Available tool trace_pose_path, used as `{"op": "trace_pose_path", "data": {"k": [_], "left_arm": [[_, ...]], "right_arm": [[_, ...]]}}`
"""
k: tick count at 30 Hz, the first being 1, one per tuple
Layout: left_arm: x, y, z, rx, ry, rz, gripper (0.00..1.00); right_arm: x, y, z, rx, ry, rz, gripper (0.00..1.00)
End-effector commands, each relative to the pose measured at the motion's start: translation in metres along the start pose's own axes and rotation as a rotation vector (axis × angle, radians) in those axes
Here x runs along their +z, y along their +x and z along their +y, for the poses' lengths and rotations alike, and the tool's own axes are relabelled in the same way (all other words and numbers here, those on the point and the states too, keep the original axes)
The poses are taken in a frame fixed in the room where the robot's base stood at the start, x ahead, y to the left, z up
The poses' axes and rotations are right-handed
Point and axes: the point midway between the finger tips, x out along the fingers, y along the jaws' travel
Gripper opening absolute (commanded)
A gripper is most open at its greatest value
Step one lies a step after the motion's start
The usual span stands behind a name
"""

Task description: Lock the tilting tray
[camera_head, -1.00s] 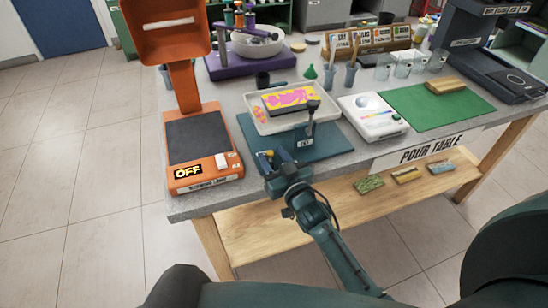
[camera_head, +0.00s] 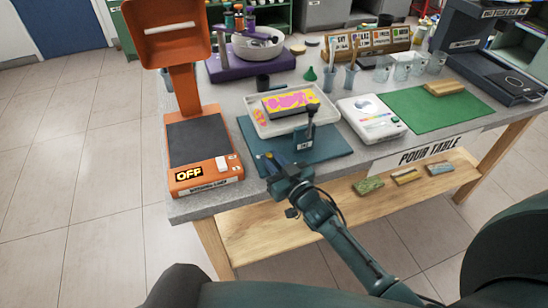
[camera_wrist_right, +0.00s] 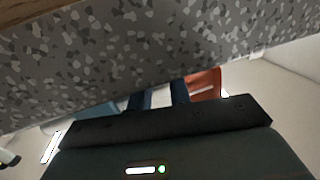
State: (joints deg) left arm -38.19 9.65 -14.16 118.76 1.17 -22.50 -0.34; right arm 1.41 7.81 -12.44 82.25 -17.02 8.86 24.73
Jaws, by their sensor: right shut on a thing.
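The tilting tray (camera_head: 262,129) is a shallow white tray above a teal base plate (camera_head: 334,147), with a pink and yellow painted slab (camera_head: 291,101) in it. A dark upright lever (camera_head: 310,125) with a round knob stands at its front, above a small labelled block (camera_head: 303,143). My right gripper (camera_head: 273,163) is at the front edge of the base plate, left of the lever and apart from its knob. Its fingers, also in the right wrist view (camera_wrist_right: 165,97), are close together on something I cannot make out. My left gripper is out of view.
An orange device (camera_head: 205,150) reading OFF stands to the left. A white device (camera_head: 372,118) and a green mat (camera_head: 430,108) lie to the right. Cups and brushes stand behind. The grey table edge (camera_wrist_right: 150,50) runs close by my right wrist.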

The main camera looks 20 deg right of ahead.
Motion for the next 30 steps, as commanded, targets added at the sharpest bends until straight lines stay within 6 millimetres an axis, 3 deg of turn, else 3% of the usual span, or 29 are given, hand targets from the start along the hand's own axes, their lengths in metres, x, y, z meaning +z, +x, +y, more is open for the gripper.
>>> {"op": "trace_pose_path", "data": {"k": [9,20,21,27,30], "left_arm": [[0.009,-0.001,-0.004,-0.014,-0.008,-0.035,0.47],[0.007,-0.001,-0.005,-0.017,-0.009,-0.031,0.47],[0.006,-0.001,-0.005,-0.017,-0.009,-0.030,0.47],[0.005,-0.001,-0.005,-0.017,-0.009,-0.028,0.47],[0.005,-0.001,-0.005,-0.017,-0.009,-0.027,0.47]], "right_arm": [[-0.001,0.002,0.000,-0.169,-0.003,0.000,0.00],[-0.001,0.002,-0.001,-0.182,0.002,0.000,0.00],[0.000,0.002,-0.001,-0.182,0.002,0.000,0.22],[0.000,0.002,-0.001,-0.181,0.001,0.000,0.38],[0.000,0.002,-0.001,-0.181,0.001,-0.001,0.40]]}}
